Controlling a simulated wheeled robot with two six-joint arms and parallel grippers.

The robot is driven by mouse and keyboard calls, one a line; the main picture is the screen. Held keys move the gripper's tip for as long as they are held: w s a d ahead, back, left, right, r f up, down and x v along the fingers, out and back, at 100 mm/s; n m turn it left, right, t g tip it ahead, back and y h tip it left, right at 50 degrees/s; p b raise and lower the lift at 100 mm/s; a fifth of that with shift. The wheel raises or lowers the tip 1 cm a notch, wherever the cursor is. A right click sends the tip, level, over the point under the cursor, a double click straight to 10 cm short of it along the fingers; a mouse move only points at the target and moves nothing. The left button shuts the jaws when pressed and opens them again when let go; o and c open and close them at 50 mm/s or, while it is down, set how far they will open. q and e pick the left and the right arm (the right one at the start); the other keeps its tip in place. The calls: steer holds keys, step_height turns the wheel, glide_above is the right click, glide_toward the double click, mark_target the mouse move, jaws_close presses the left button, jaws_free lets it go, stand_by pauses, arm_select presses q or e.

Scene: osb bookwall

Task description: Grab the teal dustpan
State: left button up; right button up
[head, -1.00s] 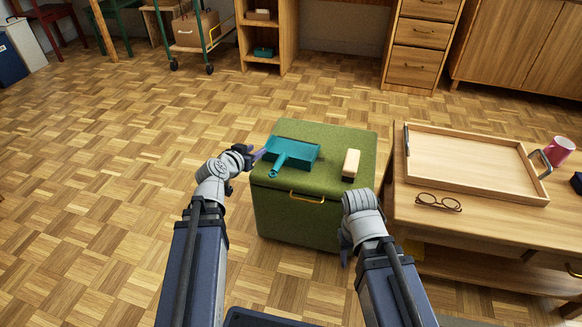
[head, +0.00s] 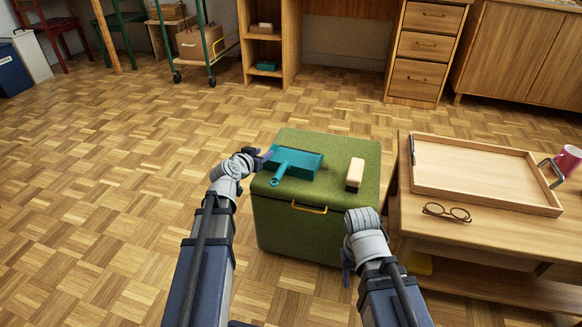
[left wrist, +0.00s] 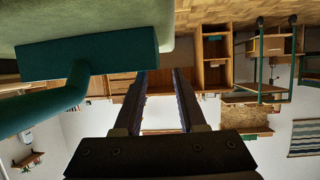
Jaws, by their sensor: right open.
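The teal dustpan (head: 298,163) lies on top of the green ottoman (head: 302,235), its handle towards me. It also shows in the left wrist view (left wrist: 95,52), upper left, with the handle running to the left edge. My left gripper (head: 266,156) is at the pan's left edge in the head view; I cannot tell whether it touches. In the left wrist view its two fingers (left wrist: 163,95) are apart with nothing between them, and the pan is beside them. My right gripper (head: 346,268) is low at the ottoman's front right, mostly hidden by its own wrist.
A wooden table (head: 500,240) to the right holds a wooden tray (head: 485,205), glasses (head: 446,212) and a pink mug (head: 567,160). The floor to the left is clear.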

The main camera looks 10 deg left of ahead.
arm_select(q)
steer(key=shift+w+f+b, duration=0.35)
steer(key=shift+w, duration=0.05)
steer(key=b+x, duration=0.2)
steer(key=x, duration=0.2)
steer(key=shift+d+f, duration=0.15)
steer(key=shift+d, duration=0.05)
steer(key=shift+c, duration=0.3)
jaws_close()
stand_by(0.6)
